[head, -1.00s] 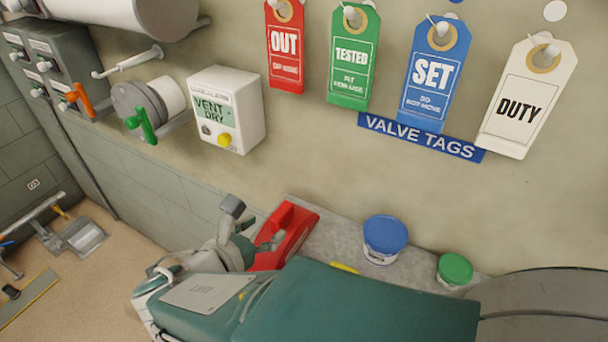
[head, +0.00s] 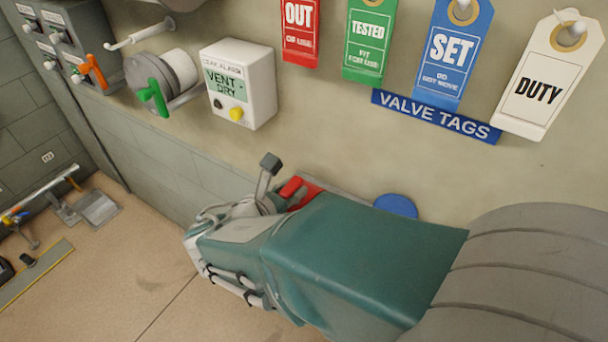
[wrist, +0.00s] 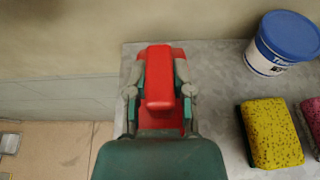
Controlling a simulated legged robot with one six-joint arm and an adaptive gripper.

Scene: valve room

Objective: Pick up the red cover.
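The red cover (wrist: 159,65) lies on a grey bench, its raised grip pointing up between my fingers in the wrist view. In the head view only its upper part (head: 299,190) shows, the rest hidden behind my arm. My gripper (wrist: 160,75) straddles the raised grip, one finger on each side. Both fingers sit very close to its sides. I cannot tell whether they press on it. The fingertips are hidden in the head view.
On the bench (wrist: 218,80), to the cover's right, are a blue-lidded tub (wrist: 284,42), a yellow sponge (wrist: 270,132) and a pink sponge (wrist: 313,120). The wall behind carries an alarm box (head: 238,85), a green-handled valve (head: 155,97) and hanging tags.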

